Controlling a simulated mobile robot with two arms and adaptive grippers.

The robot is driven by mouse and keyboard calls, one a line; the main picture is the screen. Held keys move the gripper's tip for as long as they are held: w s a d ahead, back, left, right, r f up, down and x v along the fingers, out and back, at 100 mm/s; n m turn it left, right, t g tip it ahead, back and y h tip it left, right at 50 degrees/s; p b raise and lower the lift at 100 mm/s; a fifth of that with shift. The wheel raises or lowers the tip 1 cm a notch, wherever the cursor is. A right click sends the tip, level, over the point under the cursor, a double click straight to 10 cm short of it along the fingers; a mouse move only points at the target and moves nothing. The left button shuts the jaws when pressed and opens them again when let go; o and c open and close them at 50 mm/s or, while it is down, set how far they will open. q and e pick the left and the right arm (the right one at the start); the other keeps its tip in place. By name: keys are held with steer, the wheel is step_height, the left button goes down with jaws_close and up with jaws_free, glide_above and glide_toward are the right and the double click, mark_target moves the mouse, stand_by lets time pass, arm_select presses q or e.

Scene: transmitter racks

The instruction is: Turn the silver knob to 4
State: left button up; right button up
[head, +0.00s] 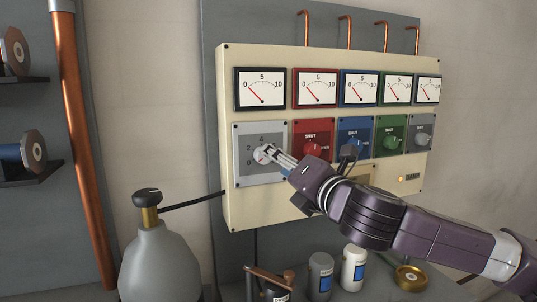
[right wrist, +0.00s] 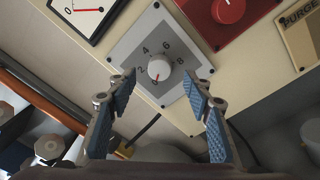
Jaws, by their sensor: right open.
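The silver knob (head: 260,155) sits on a light grey plate (head: 245,176) at the left end of the cream panel. My right gripper (head: 274,154) is in front of the knob and hides part of the plate's right side. In the right wrist view its blue-padded fingers (right wrist: 160,88) are apart, one on each side of the knob, with nothing between the pads. My left gripper is out of view.
The cream panel (head: 228,125) also has a red knob (head: 311,149), blue, green and grey knobs, and a row of gauges above. The gauge (head: 261,87) above the silver knob reads near 0. A grey bottle (head: 160,262) stands lower left; small canisters (head: 320,275) stand below.

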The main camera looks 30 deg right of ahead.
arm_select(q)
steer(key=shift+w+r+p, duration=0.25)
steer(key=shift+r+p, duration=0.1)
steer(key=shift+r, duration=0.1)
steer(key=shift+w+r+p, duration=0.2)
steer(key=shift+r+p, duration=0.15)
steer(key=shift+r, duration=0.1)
arm_select(e)
steer(key=w, duration=0.5)
steer(key=shift+w+d, duration=0.3)
steer(key=shift+d, duration=0.1)
steer(key=c, duration=1.1)
steer(key=shift+c, duration=0.2)
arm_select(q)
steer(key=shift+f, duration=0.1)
arm_select(e)
steer(key=shift+f, duration=0.1)
